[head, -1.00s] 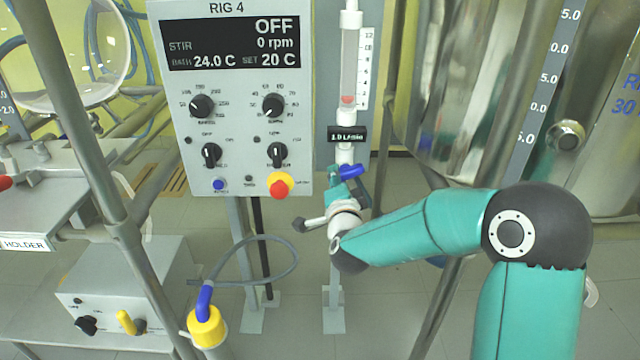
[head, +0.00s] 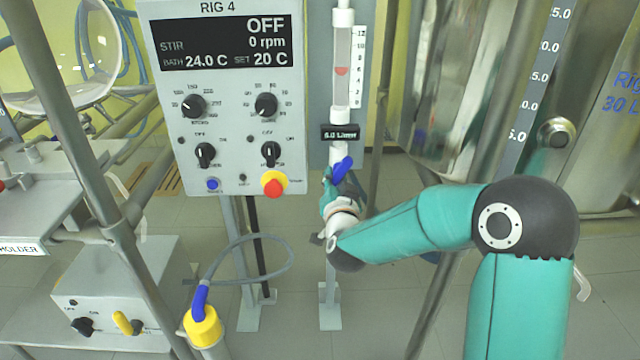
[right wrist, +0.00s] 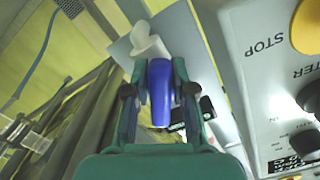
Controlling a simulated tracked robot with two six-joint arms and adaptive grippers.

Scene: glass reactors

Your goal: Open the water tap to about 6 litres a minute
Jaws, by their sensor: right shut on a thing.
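The water tap's blue lever handle (head: 342,168) sits below the flow meter, tilted up to the right. In the right wrist view the blue handle (right wrist: 160,95) lies between the two fingers. My right gripper (head: 333,190) is shut on it; in the wrist view the gripper (right wrist: 159,75) has a finger on each side. The flow meter tube (head: 342,65) has a red float about midway up its scale. The small black display (head: 341,132) below it seems to read about 6.0 L/min, but its first digit is blurred. My left gripper is out of view.
The RIG 4 control panel (head: 222,100) with knobs and a red-and-yellow stop button (head: 273,183) stands just left of the tap. A large steel vessel (head: 455,90) is at the right.

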